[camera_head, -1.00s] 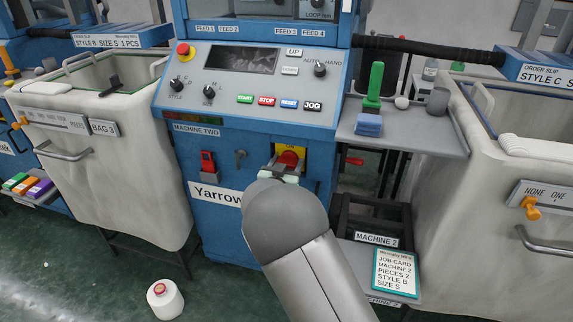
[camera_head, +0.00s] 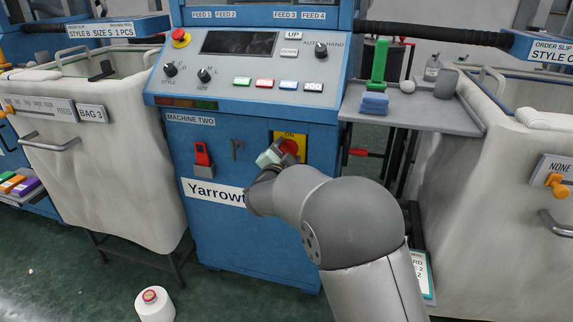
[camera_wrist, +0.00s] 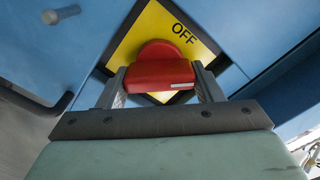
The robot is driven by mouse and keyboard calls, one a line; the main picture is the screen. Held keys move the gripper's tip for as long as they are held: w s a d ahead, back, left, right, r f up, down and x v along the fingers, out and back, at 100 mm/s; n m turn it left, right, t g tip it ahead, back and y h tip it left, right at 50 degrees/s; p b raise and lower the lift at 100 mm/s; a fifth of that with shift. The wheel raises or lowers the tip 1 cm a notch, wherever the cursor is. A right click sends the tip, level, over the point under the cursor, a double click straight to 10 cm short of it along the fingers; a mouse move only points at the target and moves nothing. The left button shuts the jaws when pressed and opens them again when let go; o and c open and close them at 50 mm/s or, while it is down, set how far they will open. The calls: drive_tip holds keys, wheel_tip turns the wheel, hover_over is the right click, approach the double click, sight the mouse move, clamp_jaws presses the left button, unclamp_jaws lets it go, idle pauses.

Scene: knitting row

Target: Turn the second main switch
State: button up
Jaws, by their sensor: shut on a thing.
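The second machine's main switch is a red knob (camera_head: 289,147) on a yellow plate (camera_head: 304,154) on the blue cabinet front. The plate reads ON at its top in the head view. My gripper (camera_head: 281,151) reaches it from the lower left, its wrist tilted. In the wrist view, my gripper (camera_wrist: 162,83) has one finger on each side of the red knob (camera_wrist: 156,74) and is shut on it. A white mark shows on the knob's lower right edge. The word OFF shows on the yellow plate (camera_wrist: 153,23), up and right of the knob.
The control panel (camera_head: 225,75) is above. A grey shelf (camera_head: 440,113) juts out at right. Cloth bins (camera_head: 110,160) flank the machine. A white cone (camera_head: 154,305) stands on the floor.

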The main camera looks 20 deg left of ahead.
drive_tip(key=m+b, duration=0.5)
drive_tip(key=shift+d+f+m+b, duration=0.1)
drive_tip(key=shift+f+m+b, duration=0.2)
drive_tip(key=shift+f, duration=0.05)
drive_tip(key=m+b, duration=0.3)
drive_tip(key=shift+r, duration=0.1)
drive_tip(key=shift+r+m, duration=0.1)
drive_tip(key=shift+m, duration=0.2)
drive_tip(key=o, duration=0.7)
drive_tip(key=s+d+p, duration=0.1)
drive_tip(key=s+p, duration=0.2)
drive_tip(key=s, duration=1.4)
drive_tip(key=shift+s+p, duration=0.2)
drive_tip(key=shift+p, duration=0.2)
